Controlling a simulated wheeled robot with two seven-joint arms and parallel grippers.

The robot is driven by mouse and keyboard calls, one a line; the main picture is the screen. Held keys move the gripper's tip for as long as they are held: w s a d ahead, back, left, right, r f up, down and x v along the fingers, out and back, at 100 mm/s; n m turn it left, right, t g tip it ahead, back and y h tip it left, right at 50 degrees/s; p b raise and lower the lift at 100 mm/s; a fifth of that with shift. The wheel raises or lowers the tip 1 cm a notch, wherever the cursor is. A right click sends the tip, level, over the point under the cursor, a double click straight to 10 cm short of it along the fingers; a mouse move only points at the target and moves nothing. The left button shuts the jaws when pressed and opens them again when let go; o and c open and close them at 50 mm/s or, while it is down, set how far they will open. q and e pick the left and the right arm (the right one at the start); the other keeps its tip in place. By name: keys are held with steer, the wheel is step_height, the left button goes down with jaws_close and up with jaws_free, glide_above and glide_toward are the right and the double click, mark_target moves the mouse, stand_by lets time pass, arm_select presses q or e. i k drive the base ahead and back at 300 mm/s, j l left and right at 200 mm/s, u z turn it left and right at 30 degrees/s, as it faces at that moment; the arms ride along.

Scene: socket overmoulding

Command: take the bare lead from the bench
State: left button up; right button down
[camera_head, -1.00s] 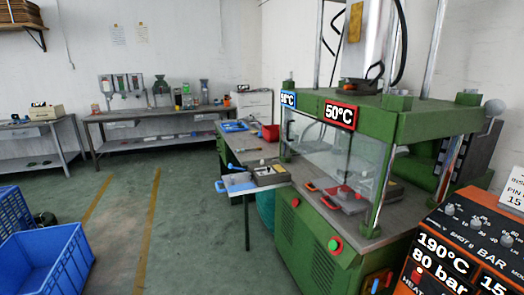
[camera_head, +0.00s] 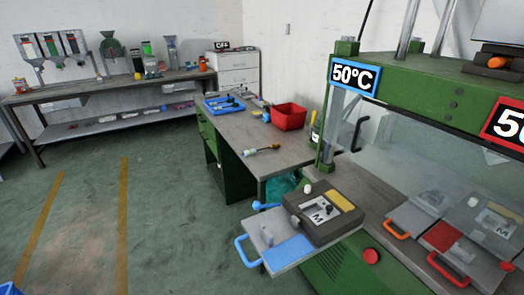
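The grey-topped bench (camera_head: 237,127) stands in the middle, left of the green press. A blue tray (camera_head: 224,105) with small dark and blue items lies at its far end. A small tool with a yellow and dark handle (camera_head: 264,149) lies near its front edge. Thin dark and orange items lie beside the tray, too small to name. I cannot pick out the bare lead for certain. Neither of my grippers is in view.
A red bin (camera_head: 289,118) stands at the bench's right side. The green press (camera_head: 430,85) with a 50°C sign fills the right. A mould on a plate with a blue handle (camera_head: 244,251) juts out in front.

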mark_target(276, 145)
steer(key=i+j+z, duration=0.3)
steer(key=z, duration=0.35)
steer(key=j+z, duration=0.25)
steer(key=z, duration=0.25)
steer(key=j+z, duration=0.25)
steer(key=z, duration=0.2)
steer(key=j+z, duration=0.25)
steer(key=z, duration=0.2)
steer(key=j+z, duration=0.2)
steer(key=z, duration=0.25)
